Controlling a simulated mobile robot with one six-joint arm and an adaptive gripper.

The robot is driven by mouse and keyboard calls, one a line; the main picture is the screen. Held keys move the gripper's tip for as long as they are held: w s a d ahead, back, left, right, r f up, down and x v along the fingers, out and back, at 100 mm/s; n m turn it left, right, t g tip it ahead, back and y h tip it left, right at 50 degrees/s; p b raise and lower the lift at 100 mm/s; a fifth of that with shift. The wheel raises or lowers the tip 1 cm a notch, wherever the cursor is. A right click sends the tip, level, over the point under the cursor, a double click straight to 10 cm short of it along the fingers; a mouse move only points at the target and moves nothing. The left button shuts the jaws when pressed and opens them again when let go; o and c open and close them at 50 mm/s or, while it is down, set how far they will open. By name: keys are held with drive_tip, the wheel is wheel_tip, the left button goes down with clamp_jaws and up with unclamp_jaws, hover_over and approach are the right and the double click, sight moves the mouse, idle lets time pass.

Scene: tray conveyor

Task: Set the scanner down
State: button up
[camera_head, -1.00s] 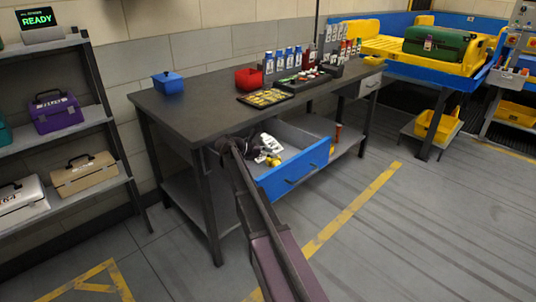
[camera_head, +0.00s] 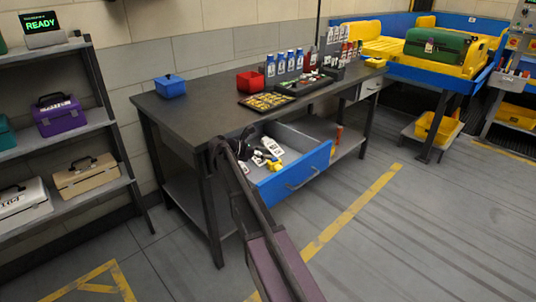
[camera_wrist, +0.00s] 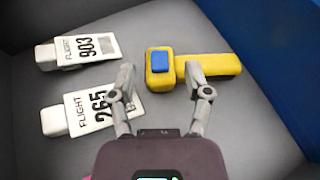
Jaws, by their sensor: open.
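The scanner (camera_wrist: 222,65), yellow with a blue block on one end, lies on the grey floor of the open drawer in the wrist view. It shows small and yellow in the head view (camera_head: 266,189). My gripper (camera_wrist: 158,84) is open above the drawer floor. I cannot tell whether the fingers touch the scanner. In the head view my arm partly hides the drawer's left side.
Two white flight tags, 903 (camera_wrist: 88,50) and 265 (camera_wrist: 98,108), lie left of the scanner. The drawer's blue front (camera_head: 297,172) stands open below the dark workbench (camera_head: 200,112). A blue box (camera_head: 169,86), a red bin (camera_head: 250,81) and several bottles stand on the bench.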

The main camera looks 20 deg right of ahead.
drive_tip(key=p+v, duration=0.3)
drive_tip(key=v, duration=0.6)
drive_tip(key=shift+d, duration=0.1)
drive_tip(key=shift+w, duration=0.15)
idle(1.1)
